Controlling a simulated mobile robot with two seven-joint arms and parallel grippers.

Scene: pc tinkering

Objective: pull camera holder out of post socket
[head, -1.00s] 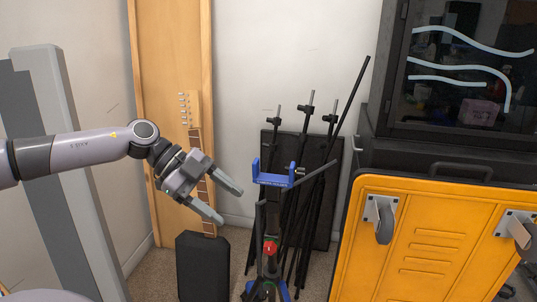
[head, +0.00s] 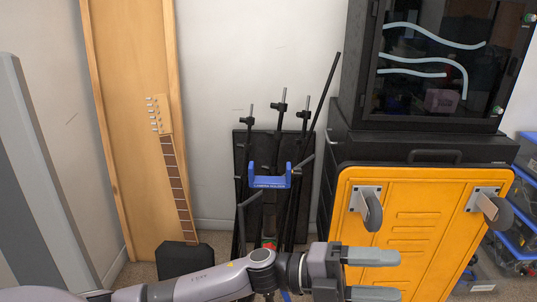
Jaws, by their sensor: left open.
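The blue U-shaped camera holder (head: 270,182) stands upright near the middle of the head view, its two prongs pointing up. It sits above a tripod, whose lower part is largely hidden behind my left arm. A bit of a red part shows just above the arm. The post socket cannot be made out clearly. My left gripper (head: 384,276) is open and empty at the bottom, below and to the right of the holder and apart from it. Its fingers point right, in front of the yellow panel. My right gripper is not in view.
Black stands (head: 279,135) lean against the wall behind the holder. A yellow wheeled panel (head: 424,222) and a dark glass-fronted cabinet (head: 428,75) are on the right. A guitar neck (head: 173,178) and a black case (head: 184,260) are on the left.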

